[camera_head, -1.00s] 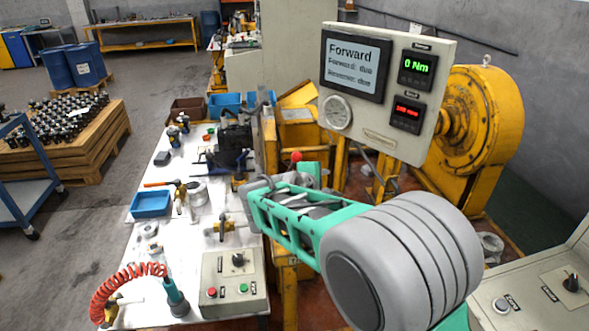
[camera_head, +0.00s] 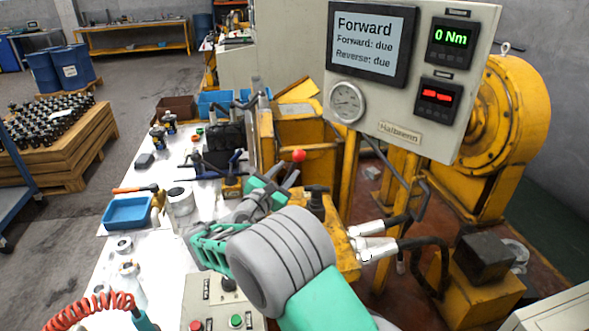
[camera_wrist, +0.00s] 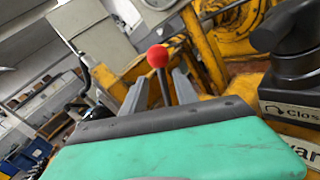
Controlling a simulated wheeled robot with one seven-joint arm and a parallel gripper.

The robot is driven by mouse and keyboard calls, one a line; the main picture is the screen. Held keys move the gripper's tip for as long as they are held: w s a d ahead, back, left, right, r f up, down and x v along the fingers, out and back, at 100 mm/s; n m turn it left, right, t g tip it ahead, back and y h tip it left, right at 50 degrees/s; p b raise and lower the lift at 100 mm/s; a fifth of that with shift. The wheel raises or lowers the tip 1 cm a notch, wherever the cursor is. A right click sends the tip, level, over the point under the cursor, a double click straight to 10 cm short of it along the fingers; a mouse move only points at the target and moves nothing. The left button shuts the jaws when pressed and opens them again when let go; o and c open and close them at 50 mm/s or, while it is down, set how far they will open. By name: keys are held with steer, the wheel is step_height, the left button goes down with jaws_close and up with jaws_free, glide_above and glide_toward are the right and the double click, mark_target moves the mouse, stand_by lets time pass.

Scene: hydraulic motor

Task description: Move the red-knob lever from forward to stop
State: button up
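The red knob (camera_head: 298,155) tops a lever on the yellow machine, beneath the display panel; in the wrist view the knob (camera_wrist: 157,56) stands on a thin dark stem. My gripper (camera_head: 277,181) is just below and left of the knob in the head view. In the wrist view my gripper (camera_wrist: 157,88) is open, its two grey fingers apart with the stem appearing between them. I cannot tell whether either finger touches it. The lever's base is hidden by my gripper. The display panel (camera_head: 366,45) reads "Forward", with "Forward: due" and "Reverse: due" below.
A black knob (camera_wrist: 290,28) beside a "Clos..." label stands close at right in the wrist view. Hose fittings (camera_head: 372,246) and the yellow motor (camera_head: 497,120) lie to the right. A cluttered white workbench (camera_head: 165,240) with a blue tray (camera_head: 127,212) is at left.

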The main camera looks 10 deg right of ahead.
steer(key=shift+w+f+b, duration=0.2)
steer(key=shift+f+b, duration=0.05)
steer(key=shift+f, duration=0.2)
steer(key=shift+w+f+b, duration=0.2)
steer(key=shift+f, duration=0.25)
steer(key=x, duration=0.8)
steer(key=shift+s+d+r, duration=0.1)
steer(key=shift+c, duration=0.2)
jaws_close()
